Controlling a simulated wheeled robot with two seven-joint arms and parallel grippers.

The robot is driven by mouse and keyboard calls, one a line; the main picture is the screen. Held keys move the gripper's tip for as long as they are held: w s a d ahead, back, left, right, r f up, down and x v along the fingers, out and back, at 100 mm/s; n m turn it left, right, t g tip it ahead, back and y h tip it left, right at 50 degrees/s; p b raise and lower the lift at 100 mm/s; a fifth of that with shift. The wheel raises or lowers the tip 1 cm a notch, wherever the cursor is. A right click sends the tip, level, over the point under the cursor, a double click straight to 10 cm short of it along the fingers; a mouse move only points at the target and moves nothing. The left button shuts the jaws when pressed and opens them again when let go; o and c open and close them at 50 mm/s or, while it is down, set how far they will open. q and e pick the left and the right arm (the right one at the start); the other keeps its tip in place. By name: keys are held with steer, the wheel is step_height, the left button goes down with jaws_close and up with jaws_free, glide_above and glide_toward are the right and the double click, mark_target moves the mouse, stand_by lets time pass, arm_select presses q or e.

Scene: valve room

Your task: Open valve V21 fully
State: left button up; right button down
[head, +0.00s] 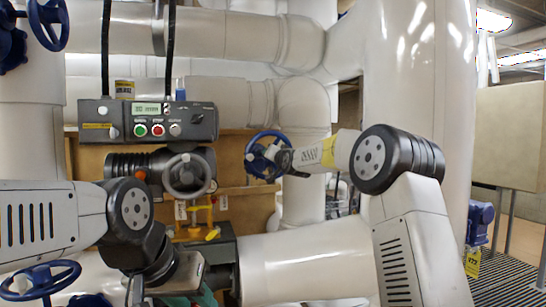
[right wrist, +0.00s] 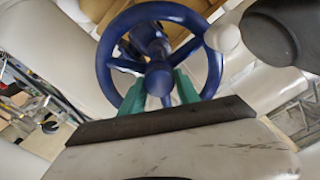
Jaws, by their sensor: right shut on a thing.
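A blue handwheel (head: 265,155) sits in front of the white pipes, right of the control box. It fills the upper middle of the right wrist view (right wrist: 160,62), with its hub and spokes facing me. My right gripper (head: 282,158) is at this wheel. In the right wrist view its green fingers (right wrist: 158,90) reach over the lower part of the wheel, one on each side of the lower spoke, and are shut on the wheel. My left gripper (head: 190,299) shows only as green finger parts at the bottom edge; its opening is hidden. I cannot read a V21 tag.
A grey control box (head: 148,122) with buttons hangs at left centre, above a grey handwheel (head: 187,174) and yellow fittings (head: 196,222). Another blue handwheel (head: 40,282) is at bottom left. A blue valve (head: 480,222) with a yellow tag stands right, beside open grating.

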steer(key=c, duration=0.8)
jaws_free()
steer(key=shift+a+r, duration=0.1)
steer(key=shift+a, duration=0.3)
steer(key=shift+c, duration=0.2)
steer(key=shift+s, duration=0.25)
steer(key=shift+d+f+v, duration=0.15)
steer(key=shift+v, duration=1.25)
steer(key=shift+d+f+v, duration=0.15)
steer(key=shift+v, duration=1.25)
steer(key=shift+w, duration=0.1)
steer(key=shift+d, duration=0.1)
steer(key=s+d+f+n+g+h, duration=0.1)
steer(key=s+d+f+g, duration=0.2)
steer(key=s, duration=1.3)
steer(key=s+d+f+n+g+h, duration=0.1)
steer(key=s+d+f+g, duration=0.3)
steer(key=s+f, duration=0.6)
steer(key=s+d+f+n+g+h, duration=0.1)
steer(key=s+d+f+g, duration=0.3)
steer(key=s, duration=1.8)
steer(key=d+f, duration=0.3)
